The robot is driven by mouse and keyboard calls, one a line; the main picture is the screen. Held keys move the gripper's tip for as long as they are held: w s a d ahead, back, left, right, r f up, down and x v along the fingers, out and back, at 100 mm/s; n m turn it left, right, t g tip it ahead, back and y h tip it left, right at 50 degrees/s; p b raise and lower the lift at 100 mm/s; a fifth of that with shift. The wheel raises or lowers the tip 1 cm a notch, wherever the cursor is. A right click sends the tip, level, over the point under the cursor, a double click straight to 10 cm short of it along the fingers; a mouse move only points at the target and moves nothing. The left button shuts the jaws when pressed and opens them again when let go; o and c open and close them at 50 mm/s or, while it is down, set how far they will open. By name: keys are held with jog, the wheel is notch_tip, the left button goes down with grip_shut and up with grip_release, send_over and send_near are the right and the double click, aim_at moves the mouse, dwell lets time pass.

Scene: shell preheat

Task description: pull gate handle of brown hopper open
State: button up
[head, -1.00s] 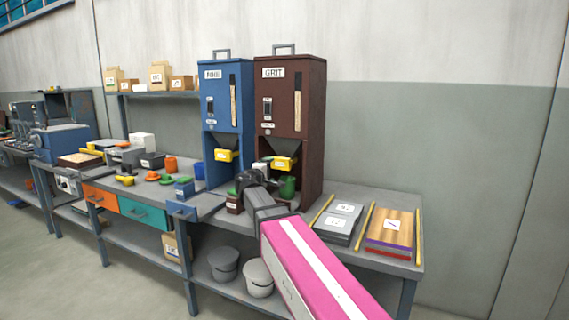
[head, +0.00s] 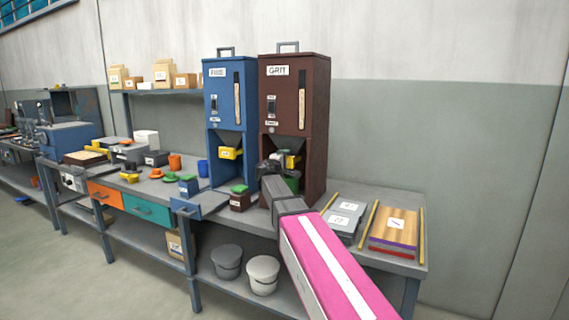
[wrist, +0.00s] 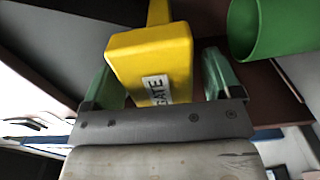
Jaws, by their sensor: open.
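The brown hopper (head: 312,110), labelled GRIT, stands on the bench against the wall. Its yellow gate handle (head: 293,161) shows in the recess at its lower front, partly hidden by my gripper. In the wrist view the yellow handle (wrist: 152,62), marked GATE, lies between the two green fingers of my gripper (wrist: 165,80). The fingers are apart, with a visible gap beside the handle on the right; the left finger is close to it or touching, I cannot tell which. In the head view my gripper (head: 275,166) is at the recess.
A green cup (wrist: 275,25) is close to the right finger in the wrist view. The blue hopper (head: 230,110) stands directly left, with its own yellow handle (head: 231,153). Small boxes and cups crowd the bench to the left. Flat plates (head: 345,220) lie to the right.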

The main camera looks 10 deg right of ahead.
jog(key=c, duration=1.3)
jog(key=v, duration=0.5)
jog(key=o, duration=1.3)
jog(key=v, duration=1.1)
